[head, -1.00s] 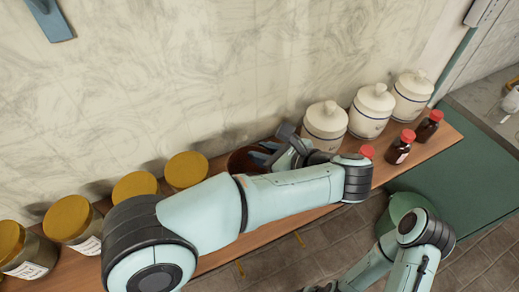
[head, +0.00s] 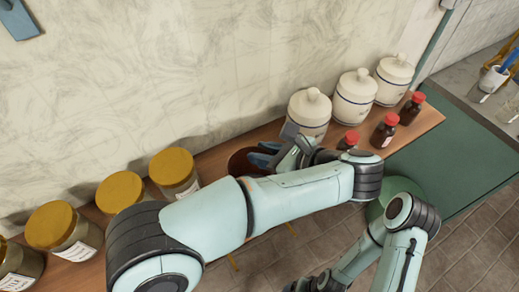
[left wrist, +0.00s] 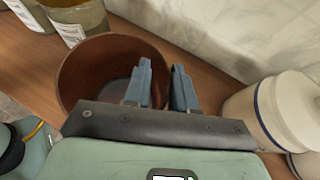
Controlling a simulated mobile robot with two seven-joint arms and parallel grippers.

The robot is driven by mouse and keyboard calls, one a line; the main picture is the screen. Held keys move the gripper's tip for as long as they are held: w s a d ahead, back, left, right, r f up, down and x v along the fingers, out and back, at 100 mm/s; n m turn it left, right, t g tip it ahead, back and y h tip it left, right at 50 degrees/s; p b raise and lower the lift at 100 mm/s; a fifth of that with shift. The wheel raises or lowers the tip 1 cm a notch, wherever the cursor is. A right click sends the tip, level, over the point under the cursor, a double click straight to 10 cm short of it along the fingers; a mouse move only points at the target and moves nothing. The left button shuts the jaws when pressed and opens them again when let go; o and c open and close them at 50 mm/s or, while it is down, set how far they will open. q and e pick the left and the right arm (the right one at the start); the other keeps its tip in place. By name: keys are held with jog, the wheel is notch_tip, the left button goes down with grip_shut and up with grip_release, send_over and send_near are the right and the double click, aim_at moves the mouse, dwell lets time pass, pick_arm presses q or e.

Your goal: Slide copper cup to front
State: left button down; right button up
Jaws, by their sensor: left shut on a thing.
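The copper cup (head: 238,163) is a round, reddish-brown open vessel on the wooden shelf against the wall. In the head view my left arm hides most of it. It shows better in the left wrist view (left wrist: 84,72), where I look into its open top. My left gripper (head: 268,158) is shut on the cup's wall. In the left wrist view its blue fingers (left wrist: 163,88) straddle the rim, one inside and one outside. The cup looks upright. My right arm shows at the lower right of the head view, but its fingers are not visible.
Yellow-lidded glass jars (head: 174,171) stand left of the cup. White lidded jars (head: 310,112) stand to its right, with small red-capped brown bottles (head: 384,130) in front of them. The wooden shelf (head: 430,117) is narrow, with tiled floor (head: 285,258) below.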

pick_arm(q)
jog(key=shift+s+d+f, duration=0.1)
jog(key=shift+s+d, duration=0.35)
jog(key=shift+d, duration=0.2)
jog(key=shift+s+d+f, duration=0.1)
jog(key=shift+s+d, duration=0.3)
jog(key=shift+d, duration=0.25)
jog(key=c, duration=0.8)
grip_release()
jog(key=shift+c, duration=0.2)
jog(key=shift+r, duration=0.1)
jog(key=shift+w, duration=0.1)
jog(key=shift+r, duration=0.1)
